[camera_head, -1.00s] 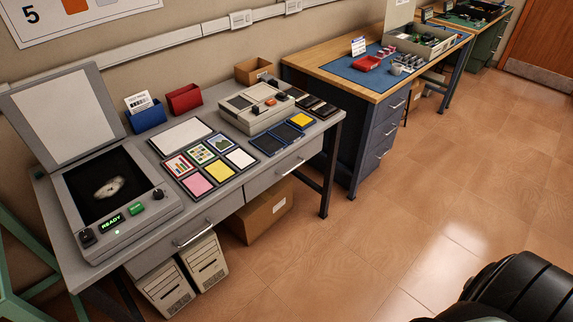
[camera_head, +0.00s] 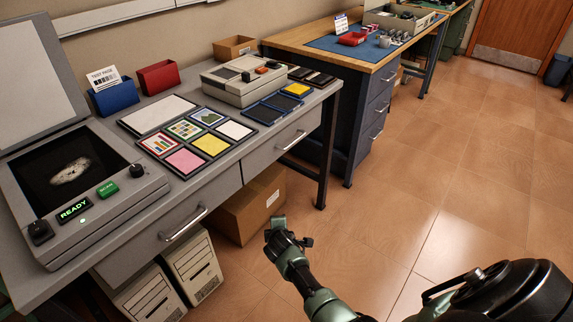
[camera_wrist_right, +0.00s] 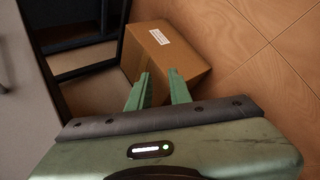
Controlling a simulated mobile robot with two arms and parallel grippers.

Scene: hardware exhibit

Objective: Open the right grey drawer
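The right grey drawer (camera_head: 262,158) is in the front of the grey desk (camera_head: 150,208). It looks shut, with its face flush with the desk front. Its silver bar handle (camera_head: 292,141) runs along the face. My right gripper (camera_head: 280,228) is below and in front of this drawer, apart from the handle. In the right wrist view its two green fingers (camera_wrist_right: 157,75) stand apart with nothing between them, pointing towards the cardboard box on the floor. A grey surface fills the left edge of that view. My left gripper is not in view.
The left grey drawer's handle (camera_head: 183,224) is nearer. A cardboard box (camera_head: 248,208) stands under the desk, with two pale boxes (camera_head: 193,265) to its left. A dark desk leg (camera_head: 327,150) stands right of the drawer. The tiled floor in front (camera_head: 400,220) is clear.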

